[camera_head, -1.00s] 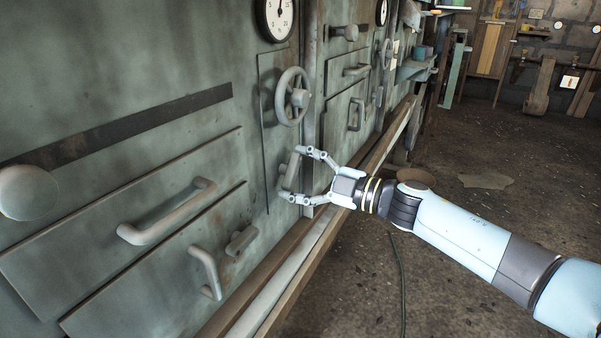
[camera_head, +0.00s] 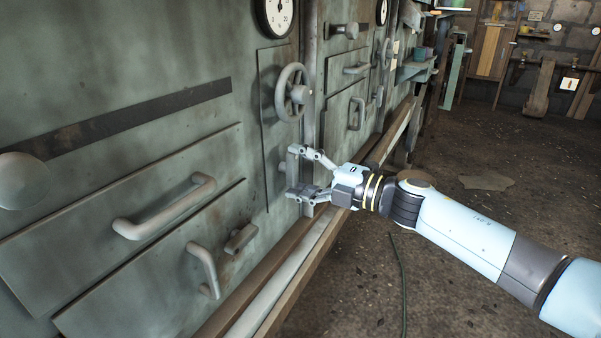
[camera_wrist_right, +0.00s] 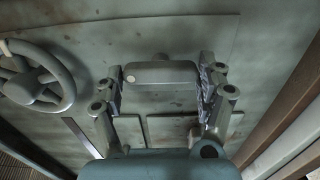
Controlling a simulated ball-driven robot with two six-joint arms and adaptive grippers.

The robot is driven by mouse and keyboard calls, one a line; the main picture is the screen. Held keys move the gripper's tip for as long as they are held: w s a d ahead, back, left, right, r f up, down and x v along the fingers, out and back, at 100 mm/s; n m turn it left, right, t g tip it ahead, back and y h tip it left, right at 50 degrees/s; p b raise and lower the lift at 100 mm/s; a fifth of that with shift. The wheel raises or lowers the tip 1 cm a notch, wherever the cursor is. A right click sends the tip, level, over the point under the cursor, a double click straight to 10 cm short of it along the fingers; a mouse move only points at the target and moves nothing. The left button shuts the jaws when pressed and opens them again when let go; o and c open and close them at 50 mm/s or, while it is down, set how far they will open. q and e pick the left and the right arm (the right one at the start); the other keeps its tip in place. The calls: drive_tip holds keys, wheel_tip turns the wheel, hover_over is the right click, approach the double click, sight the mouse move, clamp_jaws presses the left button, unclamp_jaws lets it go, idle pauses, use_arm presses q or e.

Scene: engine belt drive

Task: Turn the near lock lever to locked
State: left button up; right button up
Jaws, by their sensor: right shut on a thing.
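The lock lever (camera_wrist_right: 160,73) is a short grey bar with a pale round spot at its left end, on a green panel below the handwheel. It lies crosswise in the right wrist view. My right gripper (camera_head: 297,172) is at this lever, and in the right wrist view its two fingers (camera_wrist_right: 160,82) are shut on it, one at each end. In the head view the fingers largely hide the lever. My left gripper is not in view.
A spoked handwheel (camera_head: 291,92) stands out just above my right gripper. Bar handles (camera_head: 165,208) and a small latch (camera_head: 241,238) project from the panels at the left. A ledge (camera_head: 285,275) runs along the machine's foot. The floor (camera_head: 480,250) at the right is mostly open.

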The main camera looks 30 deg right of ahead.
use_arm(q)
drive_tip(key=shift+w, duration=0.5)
use_arm(e)
drive_tip(key=shift+s+f, duration=0.1)
drive_tip(key=shift+f, duration=0.05)
drive_tip(key=o, duration=1.2)
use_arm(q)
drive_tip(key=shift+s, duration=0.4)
use_arm(e)
drive_tip(key=shift+v, duration=5.9)
